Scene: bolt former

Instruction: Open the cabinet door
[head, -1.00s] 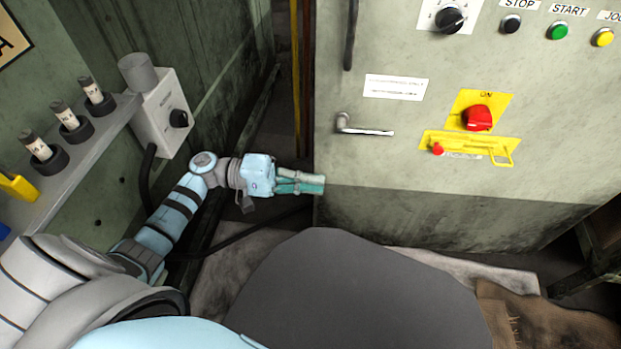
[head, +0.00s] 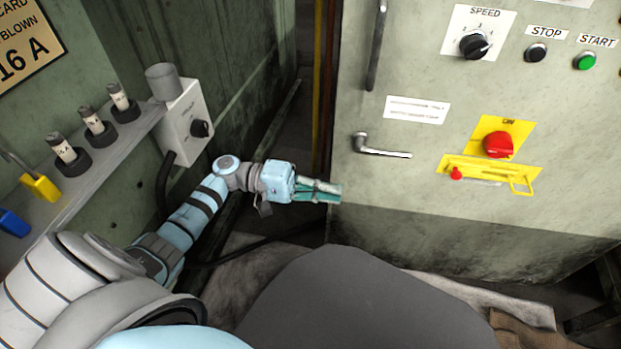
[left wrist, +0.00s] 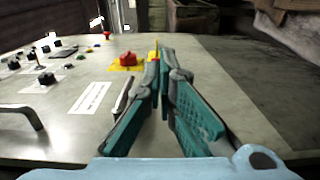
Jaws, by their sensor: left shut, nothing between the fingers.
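The cabinet door (head: 420,170) is a pale grey-green panel with a dark lower band, and it looks closed. Its metal lever handle (head: 383,148) points right, near the door's left edge. In the left wrist view the lever (left wrist: 124,97) shows just left of the fingers. My left gripper (head: 338,192) is shut and empty. It is below and left of the lever in the head view, at the door's left edge. In the left wrist view its teal fingertips (left wrist: 161,55) meet over the door face; I cannot tell whether they touch it. My right gripper is not in view.
A dark vertical grab bar (head: 376,45) is above the lever. A red rotary switch (head: 497,144) and yellow bracket (head: 487,173) are to its right. A grey switch box (head: 184,125) and a shelf with fuses (head: 97,122) stand left of my arm. A narrow dark gap lies left of the door.

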